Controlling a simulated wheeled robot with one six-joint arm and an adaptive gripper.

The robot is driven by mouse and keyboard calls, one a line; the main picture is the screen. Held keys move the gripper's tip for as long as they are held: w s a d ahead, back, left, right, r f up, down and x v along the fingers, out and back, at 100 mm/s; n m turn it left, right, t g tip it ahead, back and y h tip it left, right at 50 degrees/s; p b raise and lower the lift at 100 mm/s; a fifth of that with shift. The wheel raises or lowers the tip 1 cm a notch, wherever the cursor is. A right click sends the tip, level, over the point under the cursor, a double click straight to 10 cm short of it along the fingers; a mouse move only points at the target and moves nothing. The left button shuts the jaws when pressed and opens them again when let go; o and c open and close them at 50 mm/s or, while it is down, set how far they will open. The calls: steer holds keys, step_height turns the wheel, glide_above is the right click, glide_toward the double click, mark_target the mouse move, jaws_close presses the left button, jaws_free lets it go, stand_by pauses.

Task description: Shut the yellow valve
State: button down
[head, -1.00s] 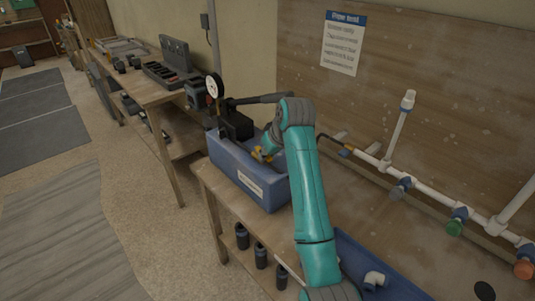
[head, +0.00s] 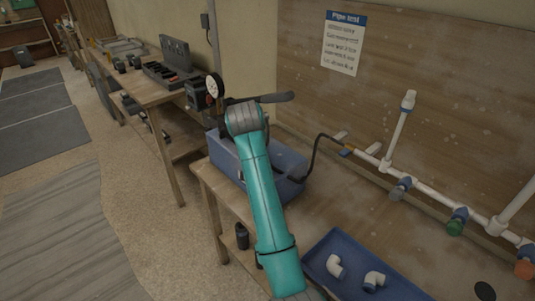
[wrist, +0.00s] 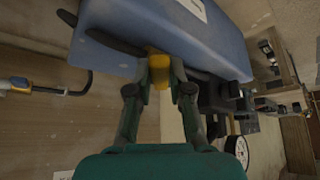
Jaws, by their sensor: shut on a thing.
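The yellow valve (wrist: 157,58) shows in the wrist view as a small yellow part against the blue tank (wrist: 205,45) of the test pump. My gripper (wrist: 159,80) has its two dark fingers shut on the yellow valve, one on each side. In the head view, the teal arm and its grey wrist hide both the gripper and the valve. The blue tank shows there around the arm (head: 225,160). I cannot tell the valve's angle for sure.
A round gauge (head: 214,87) and a dark pump lever (head: 268,98) stand close to my wrist. A black hose (head: 312,158) runs right towards white pipework (head: 368,158). A blue tray (head: 340,246) with white elbows lies at the front of the bench.

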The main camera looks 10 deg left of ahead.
steer(key=a+m+h, duration=0.1)
steer(key=m, duration=0.1)
steer(key=m+h, duration=0.1)
steer(key=m, duration=0.1)
steer(key=a+m+h, duration=0.1)
steer(key=m, duration=0.1)
steer(key=shift+w+a+g, duration=0.25)
steer(key=shift+a+g, duration=0.05)
steer(key=shift+g, duration=0.1)
steer(key=shift+w+a+f+m+g+h, duration=0.15)
steer(key=shift+m+h, duration=0.1)
steer(key=shift+m, duration=0.2)
steer(key=shift+a+r+m+g+h, duration=0.1)
steer(key=shift+a+m+h, duration=0.1)
steer(key=shift+m, duration=0.3)
steer(key=shift+w+a+f+m+g+h, duration=0.15)
steer(key=shift+m+h, duration=0.1)
steer(key=shift+m, duration=0.2)
steer(key=shift+r, duration=0.1)
steer(key=c, duration=1.1)
jaws_free()
steer(key=shift+r, duration=0.1)
